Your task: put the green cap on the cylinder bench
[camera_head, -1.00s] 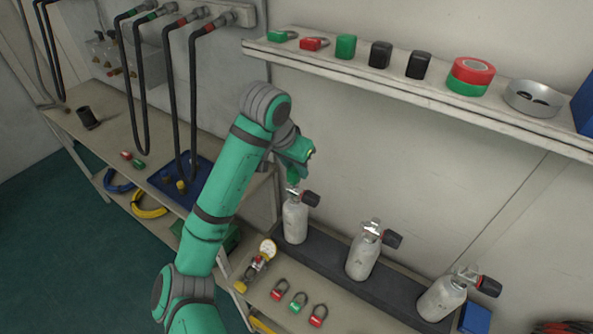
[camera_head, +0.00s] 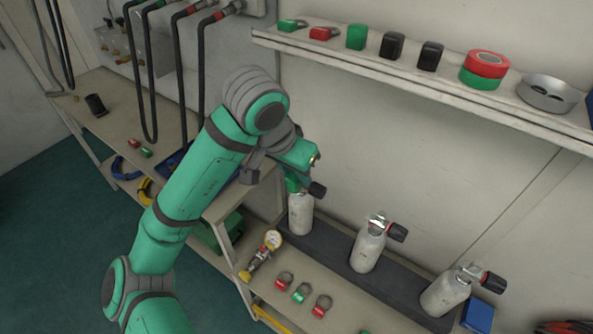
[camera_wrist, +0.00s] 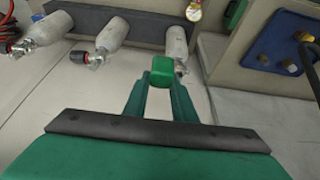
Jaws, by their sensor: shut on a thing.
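My gripper (camera_wrist: 161,80) is shut on a green cap (camera_wrist: 162,69), held between its two green fingertips. In the head view the green cap (camera_head: 292,185) hangs below my wrist, in front of or beside the valve of the leftmost grey cylinder (camera_head: 301,214). I cannot tell whether it touches that valve. In the wrist view this cylinder (camera_wrist: 176,42) lies just beyond the cap. The cylinder bench (camera_head: 345,309) is the low tan bench with a dark rack (camera_head: 335,258) holding three upright cylinders. The fingers are mostly hidden in the head view.
Padlock-like tags (camera_head: 302,293) and a yellow gauge fitting (camera_head: 262,255) lie on the bench front. A wall shelf (camera_head: 400,75) above holds another green cap (camera_head: 357,37), black caps, tape and a metal dish. A blue box (camera_head: 478,315) stands at the right.

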